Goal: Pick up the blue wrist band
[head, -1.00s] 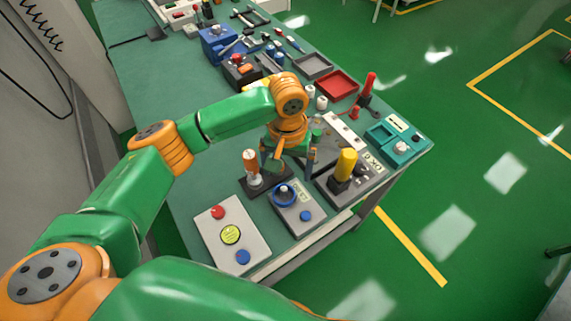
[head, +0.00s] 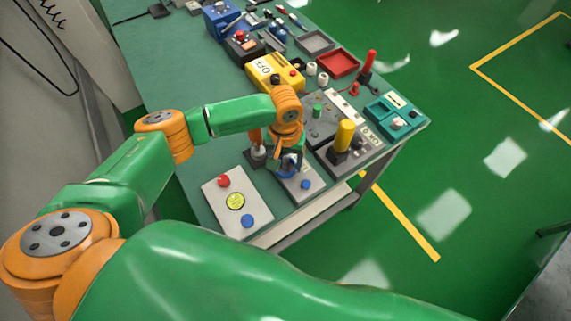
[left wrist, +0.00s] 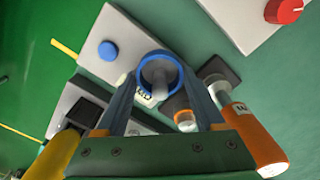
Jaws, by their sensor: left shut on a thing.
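The blue wrist band (left wrist: 158,54) is a ring around a short grey peg (left wrist: 157,78) on a light grey box with a blue button, seen in the left wrist view. In the head view the grey box (head: 302,195) is near the table's front edge. My left gripper (head: 288,166) points down over it and partly hides the band. In the left wrist view its two fingers (left wrist: 160,85) reach the band on both sides and are shut on it. The band still surrounds the peg. My right gripper is not in view.
A white box with red, yellow and blue buttons (head: 236,201) stands to the left. An orange-topped post (head: 255,138) is close beside the gripper. A dark box with a yellow cylinder (head: 344,134) stands to the right. Trays and tools fill the table further back.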

